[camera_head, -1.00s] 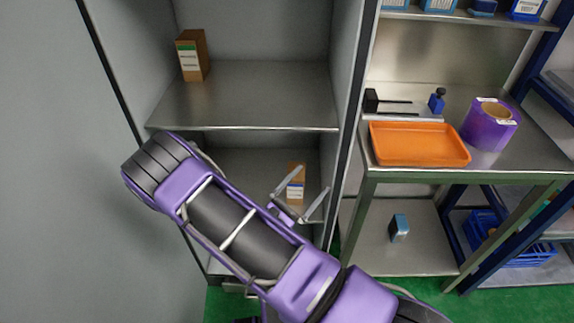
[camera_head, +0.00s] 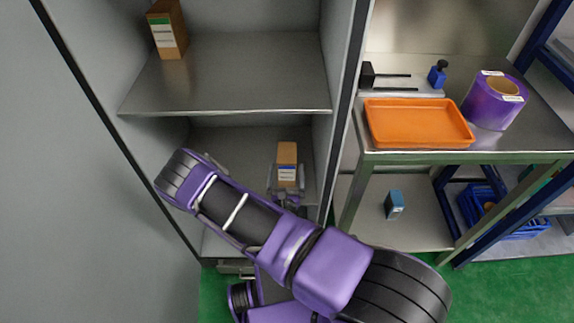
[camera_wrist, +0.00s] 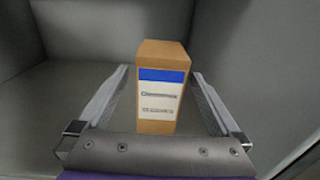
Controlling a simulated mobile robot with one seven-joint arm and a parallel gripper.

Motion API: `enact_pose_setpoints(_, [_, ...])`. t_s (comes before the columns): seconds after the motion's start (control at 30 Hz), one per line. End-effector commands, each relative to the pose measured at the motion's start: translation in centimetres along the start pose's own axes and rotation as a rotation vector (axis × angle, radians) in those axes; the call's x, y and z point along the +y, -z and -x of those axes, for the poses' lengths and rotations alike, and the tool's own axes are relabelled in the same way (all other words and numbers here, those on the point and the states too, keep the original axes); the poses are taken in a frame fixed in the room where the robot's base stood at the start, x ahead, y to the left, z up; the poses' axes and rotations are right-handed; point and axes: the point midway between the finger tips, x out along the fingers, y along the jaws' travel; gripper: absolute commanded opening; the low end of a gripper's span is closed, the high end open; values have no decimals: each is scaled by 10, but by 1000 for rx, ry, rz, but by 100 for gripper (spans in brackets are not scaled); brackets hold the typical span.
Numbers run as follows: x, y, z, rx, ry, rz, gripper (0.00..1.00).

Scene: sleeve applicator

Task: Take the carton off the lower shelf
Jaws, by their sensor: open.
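The carton (camera_head: 287,155) is a brown upright box with a blue and white label, standing on the lower shelf (camera_head: 225,150) of the grey cabinet, toward its right side. It also shows in the wrist view (camera_wrist: 162,70), straight ahead. My gripper (camera_head: 287,178) is open in front of the carton. In the wrist view my gripper (camera_wrist: 160,85) has one finger on each side of the carton, with a visible gap on both sides. The carton's lowest edge is hidden behind the gripper's palm in the wrist view.
The upper shelf (camera_head: 235,75) lies above my arm and bears another brown carton with a green label (camera_head: 167,30). The cabinet's right wall (camera_head: 338,90) is close beside the gripper. A workbench with an orange tray (camera_head: 418,122) and a purple roll (camera_head: 494,100) stands to the right.

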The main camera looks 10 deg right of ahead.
Motion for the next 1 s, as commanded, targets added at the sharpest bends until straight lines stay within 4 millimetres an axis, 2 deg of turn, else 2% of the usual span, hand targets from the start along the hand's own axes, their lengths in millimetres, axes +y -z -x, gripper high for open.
enact_pose_setpoints(0.1, [0, 0, -20, -2, 1, -1, 100])
enact_pose_setpoints(0.37, [-1, -1, -39, -2, 1, 0, 100])
enact_pose_setpoints(0.63, [-1, -2, -78, -3, 1, -1, 100])
enact_pose_setpoints(0.93, [-1, -2, -84, -1, 1, 1, 100])
enact_pose_setpoints(0.97, [-1, -2, -84, -1, 1, 1, 98])
enact_pose_setpoints(1.0, [-1, -2, -84, -1, 1, 1, 91])
